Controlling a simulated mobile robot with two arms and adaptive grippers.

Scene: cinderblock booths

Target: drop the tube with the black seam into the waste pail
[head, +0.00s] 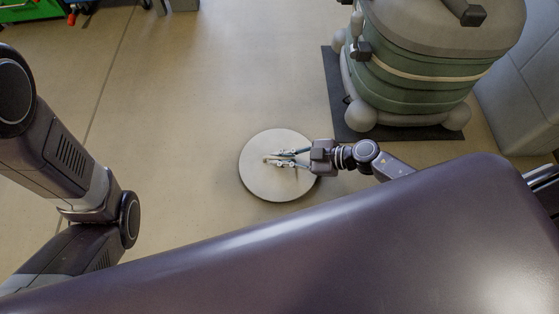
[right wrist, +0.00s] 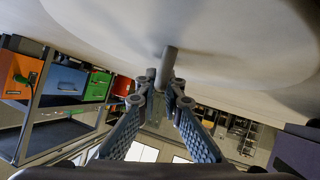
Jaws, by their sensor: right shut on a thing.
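My right gripper (head: 275,160) is over a pale round disc-shaped top (head: 282,190). In the right wrist view the fingers (right wrist: 162,85) are closed on a short grey tube (right wrist: 167,66). One end of the tube points towards the disc, which fills the upper part of that view (right wrist: 230,40); I cannot tell whether they touch. In the head view the tube is too small to make out clearly. No black seam shows on its visible side. I see nothing that I can name as the waste pail. My left gripper is out of view.
A large green and grey rounded unit (head: 425,85) stands on a dark mat (head: 345,125) at the upper right. A grey padded block (head: 520,85) is beyond it. A green case (head: 30,10) is at the upper left. The floor (head: 190,90) left of the disc is clear.

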